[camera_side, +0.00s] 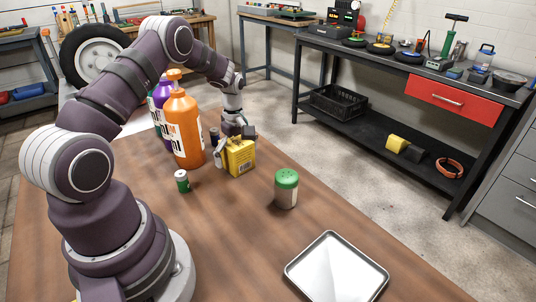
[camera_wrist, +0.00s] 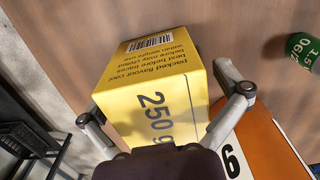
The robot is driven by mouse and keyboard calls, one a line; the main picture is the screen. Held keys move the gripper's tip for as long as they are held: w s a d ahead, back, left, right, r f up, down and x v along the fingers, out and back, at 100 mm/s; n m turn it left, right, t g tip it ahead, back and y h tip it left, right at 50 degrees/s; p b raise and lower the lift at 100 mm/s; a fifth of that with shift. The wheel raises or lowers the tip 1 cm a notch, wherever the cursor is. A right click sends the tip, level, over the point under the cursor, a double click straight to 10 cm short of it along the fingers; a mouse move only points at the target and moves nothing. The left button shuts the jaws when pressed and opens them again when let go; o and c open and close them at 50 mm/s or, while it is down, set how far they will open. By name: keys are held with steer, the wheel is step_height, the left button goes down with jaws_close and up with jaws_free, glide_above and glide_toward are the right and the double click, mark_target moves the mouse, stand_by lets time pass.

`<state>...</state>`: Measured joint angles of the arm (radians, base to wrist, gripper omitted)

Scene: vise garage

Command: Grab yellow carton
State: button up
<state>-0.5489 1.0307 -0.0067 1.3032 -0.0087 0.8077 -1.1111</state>
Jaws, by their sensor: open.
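The yellow carton (camera_side: 240,158) stands on the brown wooden table, to the right of the orange bottle. In the wrist view the carton (camera_wrist: 155,88) fills the middle, with "250 g" and a barcode on its faces. My gripper (camera_side: 236,138) is at the carton, low over its top. In the wrist view my open gripper (camera_wrist: 166,98) has one finger on the left and one on the right of the carton. I cannot tell whether the fingers touch it. Its lower part is hidden by the gripper body.
The orange bottle (camera_side: 184,130) stands close left of the carton, with a purple bottle (camera_side: 160,95) behind. A small green can (camera_side: 183,181), a green-lidded jar (camera_side: 286,188) and a metal tray (camera_side: 337,270) are on the table. The table between carton and tray is mostly clear.

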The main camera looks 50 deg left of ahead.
steer(key=c, duration=1.2)
steer(key=shift+r, duration=0.1)
